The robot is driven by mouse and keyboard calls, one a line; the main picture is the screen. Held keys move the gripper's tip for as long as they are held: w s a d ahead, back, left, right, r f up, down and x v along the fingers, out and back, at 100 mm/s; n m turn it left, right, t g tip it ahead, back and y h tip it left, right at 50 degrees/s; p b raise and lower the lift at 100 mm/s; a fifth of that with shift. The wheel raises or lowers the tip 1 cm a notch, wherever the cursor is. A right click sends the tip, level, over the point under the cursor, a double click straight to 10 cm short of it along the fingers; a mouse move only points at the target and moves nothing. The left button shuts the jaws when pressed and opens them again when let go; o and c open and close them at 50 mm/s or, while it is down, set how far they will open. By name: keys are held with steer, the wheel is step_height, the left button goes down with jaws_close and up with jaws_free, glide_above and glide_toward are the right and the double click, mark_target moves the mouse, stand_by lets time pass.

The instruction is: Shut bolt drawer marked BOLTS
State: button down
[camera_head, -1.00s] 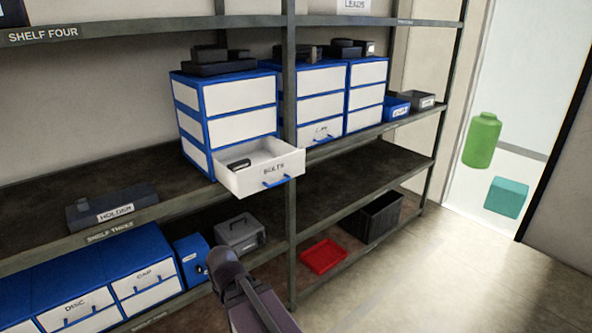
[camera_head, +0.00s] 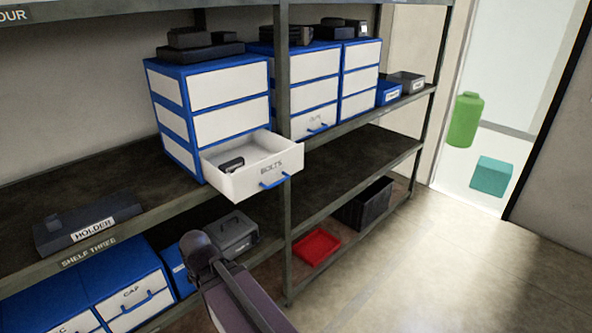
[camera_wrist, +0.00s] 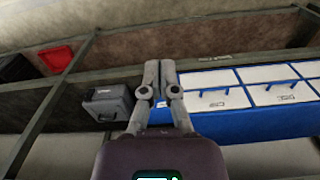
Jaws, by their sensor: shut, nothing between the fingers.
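The bolt drawer marked BOLTS (camera_head: 272,168) is pulled out of the bottom of the left blue-and-white cabinet (camera_head: 228,90) on the middle shelf. Its white front has a blue handle (camera_head: 274,182), and a small dark item (camera_head: 230,164) lies inside. My gripper (camera_wrist: 160,65) is shut and empty in the wrist view, with its fingers side by side. The bolt drawer does not show in the wrist view. In the head view my arm is below the drawer and in front of the shelf, apart from it; the fingertips cannot be made out there.
Lower down are a grey case (camera_head: 232,234), a red tray (camera_head: 316,246), a black crate (camera_head: 366,203) and the CAP drawer (camera_head: 135,300). A HOLDER box (camera_head: 88,226) sits left. Open floor (camera_head: 440,270) lies to the right.

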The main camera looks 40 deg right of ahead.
steer(key=shift+a, duration=0.2)
steer(key=w+d+r+m+t+y+p, duration=0.15)
steer(key=w+d+r+m+p, duration=0.3)
steer(key=d+m, duration=0.5)
steer(key=w+d+r+m+t+y+p, duration=0.1)
steer(key=w+d+r+m+t+p, duration=0.3)
steer(key=d+m, duration=0.5)
steer(key=d+r+m+t+p, duration=0.1)
steer(key=d+r+m+p, duration=0.1)
steer(key=d+m, duration=0.3)
steer(key=s+d+r+m+t+h+p, duration=0.1)
steer(key=d+r+m, duration=0.4)
steer(key=d, duration=0.8)
steer(key=d+r+m+t+p, duration=0.1)
steer(key=d+r+m+p, duration=0.2)
steer(key=d+m, duration=0.3)
steer(key=d+r, duration=0.1)
steer(key=d, duration=0.2)
steer(key=shift+s+d+r+h, duration=0.15)
steer(key=shift+s+d+h, duration=0.15)
steer(key=shift+s+h, duration=0.1)
steer(key=shift+w+m+t, duration=0.1)
steer(key=shift+m+t, duration=0.15)
